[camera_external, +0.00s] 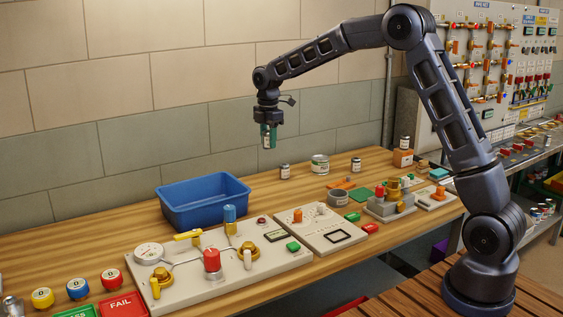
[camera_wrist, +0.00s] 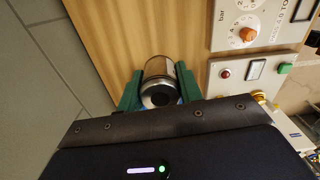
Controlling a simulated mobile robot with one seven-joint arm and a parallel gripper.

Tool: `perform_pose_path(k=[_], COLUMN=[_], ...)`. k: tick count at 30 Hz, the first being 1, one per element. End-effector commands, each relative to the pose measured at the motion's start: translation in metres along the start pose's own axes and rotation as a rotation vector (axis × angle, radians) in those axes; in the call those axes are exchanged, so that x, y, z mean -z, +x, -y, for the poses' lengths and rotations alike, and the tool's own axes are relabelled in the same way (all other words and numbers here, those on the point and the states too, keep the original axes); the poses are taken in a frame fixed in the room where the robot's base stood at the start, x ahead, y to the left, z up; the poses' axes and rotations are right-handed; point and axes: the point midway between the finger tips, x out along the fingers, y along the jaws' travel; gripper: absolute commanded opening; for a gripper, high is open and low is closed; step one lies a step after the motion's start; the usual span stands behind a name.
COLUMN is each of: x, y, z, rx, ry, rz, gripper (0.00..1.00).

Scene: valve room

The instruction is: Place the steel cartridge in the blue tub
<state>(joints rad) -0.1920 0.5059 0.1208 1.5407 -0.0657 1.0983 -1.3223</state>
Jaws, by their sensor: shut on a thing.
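My gripper (camera_external: 268,136) is held high above the wooden bench, to the right of the blue tub and well above its rim. Its green fingers are shut on a small metal cylinder, the steel cartridge (camera_wrist: 157,68), with a dark end facing the wrist camera. In the external view the cartridge is mostly hidden between the fingers and hangs about upright. The blue tub (camera_external: 210,213) stands on the bench near the wall, at left of centre. I see no cartridge inside it, but its floor is partly hidden.
A valve panel (camera_external: 190,287) lies in front of the tub, with a grey gauge plate (camera_external: 318,238) at its right. Several small cans, one a wider tin (camera_external: 320,165), stand along the back. The tiled wall (camera_external: 150,140) runs close behind. Bare wood lies left of the tub.

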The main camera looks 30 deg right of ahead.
Motion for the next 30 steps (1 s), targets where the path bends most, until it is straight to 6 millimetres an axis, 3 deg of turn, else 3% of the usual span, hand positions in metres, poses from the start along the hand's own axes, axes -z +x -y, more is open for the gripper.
perform_pose_path(k=[5,8,15,21,25,30], x=[0.022,0.052,0.149,0.210,0.231,0.238], y=[-0.009,-0.010,-0.013,-0.014,-0.015,0.000], z=[-0.007,-0.016,-0.035,-0.039,-0.039,-0.038], rx=[-0.001,0.001,0.000,0.000,-0.001,0.003], ry=[-0.011,-0.024,-0.059,-0.073,-0.077,-0.079], rz=[-0.001,0.000,0.000,0.000,0.000,0.001], gripper=[0.05,0.05,0.05,0.05,0.05,0.05])
